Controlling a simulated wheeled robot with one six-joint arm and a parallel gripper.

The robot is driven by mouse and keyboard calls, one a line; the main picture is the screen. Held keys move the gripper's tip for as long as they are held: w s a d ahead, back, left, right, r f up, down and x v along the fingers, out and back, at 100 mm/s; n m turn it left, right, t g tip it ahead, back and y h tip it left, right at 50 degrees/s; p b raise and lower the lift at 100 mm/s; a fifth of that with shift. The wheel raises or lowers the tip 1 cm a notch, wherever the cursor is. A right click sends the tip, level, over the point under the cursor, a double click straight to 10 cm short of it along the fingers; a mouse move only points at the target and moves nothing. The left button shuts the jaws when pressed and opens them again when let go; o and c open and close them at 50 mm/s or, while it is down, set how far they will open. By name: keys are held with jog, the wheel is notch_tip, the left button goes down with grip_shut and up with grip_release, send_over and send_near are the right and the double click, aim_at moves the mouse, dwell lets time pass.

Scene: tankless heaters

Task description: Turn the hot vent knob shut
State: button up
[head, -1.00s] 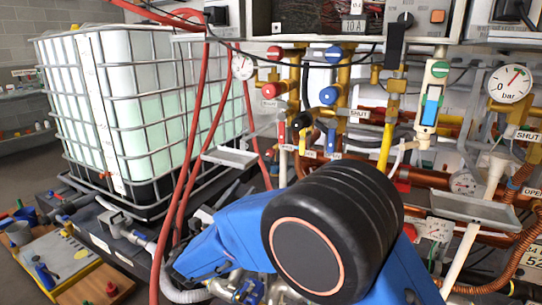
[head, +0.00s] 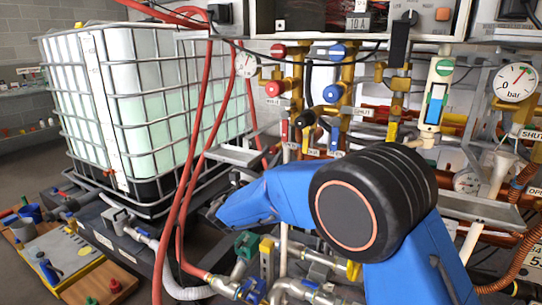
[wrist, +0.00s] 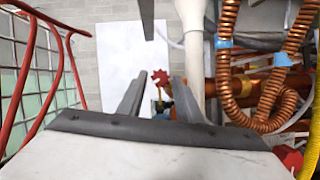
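In the wrist view a small red star-shaped knob (wrist: 160,76) shows beyond my gripper, in line with the gap between the fingers. I cannot tell for sure whether it is the hot vent knob. My gripper (wrist: 160,86) is open, with nothing visibly held between its fingers. In the head view, a red round knob (head: 274,88) and a red-topped fitting (head: 278,50) sit on the left brass pipework. My gripper's fingers are not clear in the head view, where my blue arm reaches left below the pipes.
A caged white tank (head: 150,100) stands at left. Red hoses (head: 190,160) hang in front of it. Copper coils (wrist: 228,70) and a white pipe (wrist: 195,60) are close to the right of my gripper. A pressure gauge (head: 514,82) is at right.

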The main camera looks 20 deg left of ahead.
jog(key=shift+w+r, duration=0.2)
jog(key=shift+w, duration=0.15)
jog(key=shift+d, duration=0.1)
jog(key=c, duration=0.8)
jog(key=shift+o, duration=0.2)
jog(key=shift+m, duration=0.4)
jog(key=m+h, duration=0.1)
jog(key=m, duration=0.1)
jog(key=m+g+h, duration=0.1)
jog(key=m, duration=0.1)
jog(key=m+h, duration=0.1)
jog(key=m, duration=0.1)
jog(key=shift+a+g, duration=0.25)
jog(key=shift+g, duration=0.05)
jog(key=m+g, duration=0.1)
jog(key=m, duration=0.1)
jog(key=m+h, duration=0.1)
jog(key=m, duration=0.2)
jog(key=shift+r+g, duration=0.1)
jog(key=shift+g, duration=0.3)
jog(key=shift+m+h, duration=0.3)
